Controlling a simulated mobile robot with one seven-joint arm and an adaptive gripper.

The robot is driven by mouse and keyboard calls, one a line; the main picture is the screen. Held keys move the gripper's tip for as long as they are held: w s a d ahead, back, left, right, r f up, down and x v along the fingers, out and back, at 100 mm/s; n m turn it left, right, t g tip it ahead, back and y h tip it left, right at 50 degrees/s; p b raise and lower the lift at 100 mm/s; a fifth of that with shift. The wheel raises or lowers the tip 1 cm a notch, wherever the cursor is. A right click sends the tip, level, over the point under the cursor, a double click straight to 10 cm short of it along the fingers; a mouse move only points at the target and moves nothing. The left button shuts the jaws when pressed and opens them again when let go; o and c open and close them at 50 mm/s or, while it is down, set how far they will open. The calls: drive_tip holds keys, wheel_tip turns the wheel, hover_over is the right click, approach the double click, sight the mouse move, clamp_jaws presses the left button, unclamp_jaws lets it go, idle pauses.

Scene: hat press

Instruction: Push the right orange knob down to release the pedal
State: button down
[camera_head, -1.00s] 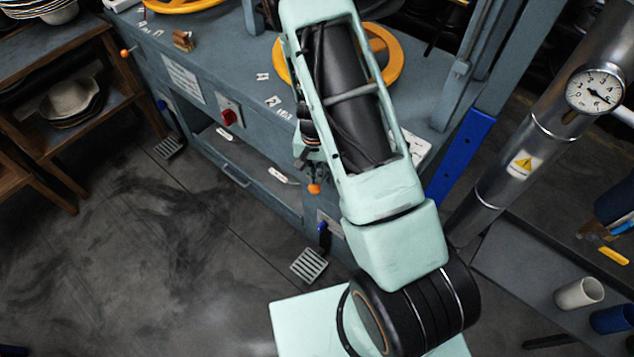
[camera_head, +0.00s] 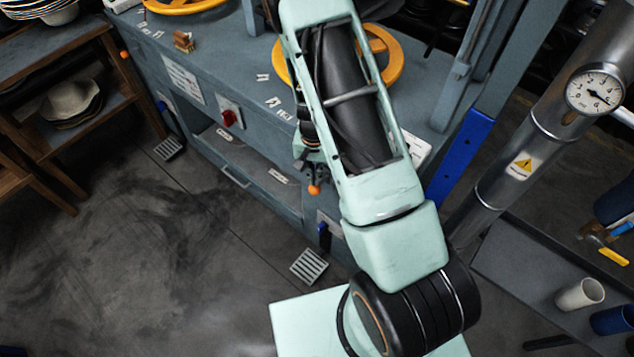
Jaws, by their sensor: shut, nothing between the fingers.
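The right orange knob (camera_head: 314,190) sticks out from the front of the blue-grey press, at the middle of the view. My gripper (camera_head: 315,174) is small and dark here, right above the knob, with its fingers shut and nothing held. The fingertips are very close to the knob's top; I cannot tell whether they touch it. My arm hides part of the gripper and the press behind it. The right pedal (camera_head: 309,266), a grey slotted plate, is low near the floor below the knob.
The left orange knob (camera_head: 126,54) and left pedal (camera_head: 168,149) are at the press's far end. A red switch (camera_head: 229,117) is on the front panel. A wooden shelf with hats (camera_head: 70,100) stands at left. The floor (camera_head: 150,250) before the press is clear.

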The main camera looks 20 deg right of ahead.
sight(315, 187)
drive_tip(key=shift+f, duration=0.1)
drive_tip(key=shift+f+b, duration=2.3)
drive_tip(key=shift+f, duration=0.2)
drive_tip(key=shift+r, duration=0.2)
wheel_tip(315, 187, up, 8)
drive_tip(key=p, duration=0.5)
drive_tip(key=shift+p, duration=0.3)
drive_tip(key=shift+w, duration=0.1)
